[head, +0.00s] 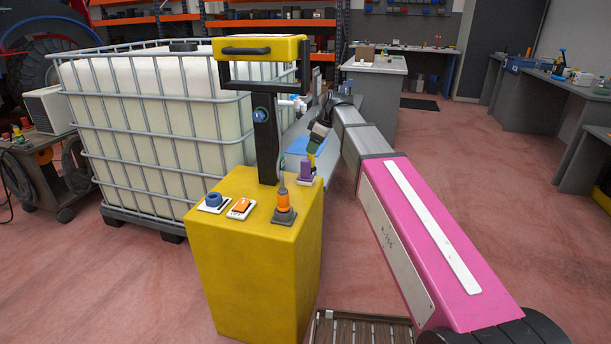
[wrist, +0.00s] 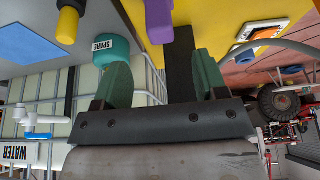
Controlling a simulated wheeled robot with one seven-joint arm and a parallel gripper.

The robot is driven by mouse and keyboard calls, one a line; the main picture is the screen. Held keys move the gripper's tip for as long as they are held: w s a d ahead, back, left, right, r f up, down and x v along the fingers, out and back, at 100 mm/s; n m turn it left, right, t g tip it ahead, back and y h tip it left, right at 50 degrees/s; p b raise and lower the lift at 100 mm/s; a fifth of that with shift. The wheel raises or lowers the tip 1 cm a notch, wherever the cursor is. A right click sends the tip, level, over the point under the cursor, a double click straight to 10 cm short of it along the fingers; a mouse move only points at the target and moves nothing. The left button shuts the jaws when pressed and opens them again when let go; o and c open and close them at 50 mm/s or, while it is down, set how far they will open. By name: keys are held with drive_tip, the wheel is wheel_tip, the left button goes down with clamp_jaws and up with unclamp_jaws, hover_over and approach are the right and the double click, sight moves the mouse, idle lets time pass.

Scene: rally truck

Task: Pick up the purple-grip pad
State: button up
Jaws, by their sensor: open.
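The purple-grip pad (head: 305,169) stands at the back right corner of the yellow pedestal (head: 245,280). Its purple grip (wrist: 159,20) shows at the top of the wrist view, cut off by the edge. My gripper (head: 317,143) is just above and slightly right of the purple grip in the head view. In the wrist view my gripper (wrist: 160,62) has two green fingers spread apart with nothing held between them. The grip is beyond the fingertips and appears apart from them. The pad's base is mostly hidden.
A black post (head: 266,145) rises beside the purple grip. A caged white tank (head: 160,120) stands behind at left. Red floor at right is open.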

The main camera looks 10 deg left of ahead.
sight(304, 166)
drive_tip(key=x, duration=1)
drive_tip(key=shift+a+f, duration=0.25)
drive_tip(key=c, duration=1)
